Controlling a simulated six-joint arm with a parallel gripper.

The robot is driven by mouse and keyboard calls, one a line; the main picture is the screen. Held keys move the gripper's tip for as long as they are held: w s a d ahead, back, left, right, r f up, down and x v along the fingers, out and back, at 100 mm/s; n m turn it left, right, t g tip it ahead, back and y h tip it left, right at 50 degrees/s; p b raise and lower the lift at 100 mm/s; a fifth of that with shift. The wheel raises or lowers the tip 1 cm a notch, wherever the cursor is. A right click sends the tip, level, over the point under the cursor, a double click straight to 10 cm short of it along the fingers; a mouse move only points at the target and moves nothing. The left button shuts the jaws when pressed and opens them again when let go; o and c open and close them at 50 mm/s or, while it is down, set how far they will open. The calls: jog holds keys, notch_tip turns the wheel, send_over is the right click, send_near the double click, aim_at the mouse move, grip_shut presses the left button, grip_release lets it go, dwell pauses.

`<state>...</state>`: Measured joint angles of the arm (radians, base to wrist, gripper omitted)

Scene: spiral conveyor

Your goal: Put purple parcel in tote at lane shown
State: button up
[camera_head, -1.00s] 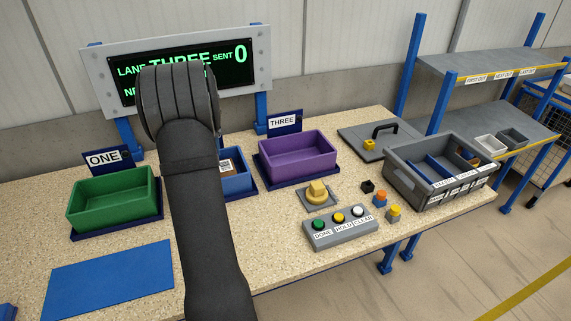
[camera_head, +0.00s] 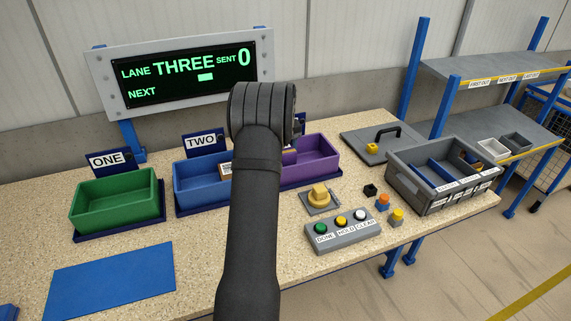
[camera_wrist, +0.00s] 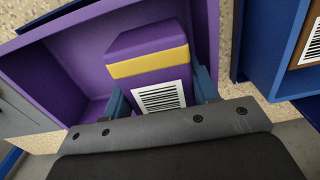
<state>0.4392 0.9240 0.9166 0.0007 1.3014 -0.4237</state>
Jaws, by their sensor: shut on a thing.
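The display (camera_head: 185,72) reads LANE THREE, SENT 0, with a pale green block beside NEXT. The purple tote (camera_head: 318,160) stands at the right of the row of totes; my arm hides its left part and its lane sign. In the wrist view, my gripper (camera_wrist: 160,92) is shut on the purple parcel (camera_wrist: 140,42), which has a yellow band and a white barcode label. The parcel is over or inside the purple tote (camera_wrist: 70,60); I cannot tell whether it touches the floor. In the head view my arm hides the gripper.
The blue tote (camera_head: 200,187), signed TWO, holds a brown parcel (camera_wrist: 308,50) with a barcode. The green tote (camera_head: 115,205), signed ONE, looks empty. A button box (camera_head: 343,238) and yellow knob (camera_head: 319,194) sit in front. A grey divided bin (camera_head: 410,183) stands right.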

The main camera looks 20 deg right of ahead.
jog(key=shift+f, duration=2.55)
jog(key=shift+f, duration=0.15)
jog(key=o, duration=0.8)
jog(key=shift+c, duration=0.2)
notch_tip(320, 180, up, 12)
jog(key=shift+r, duration=0.2)
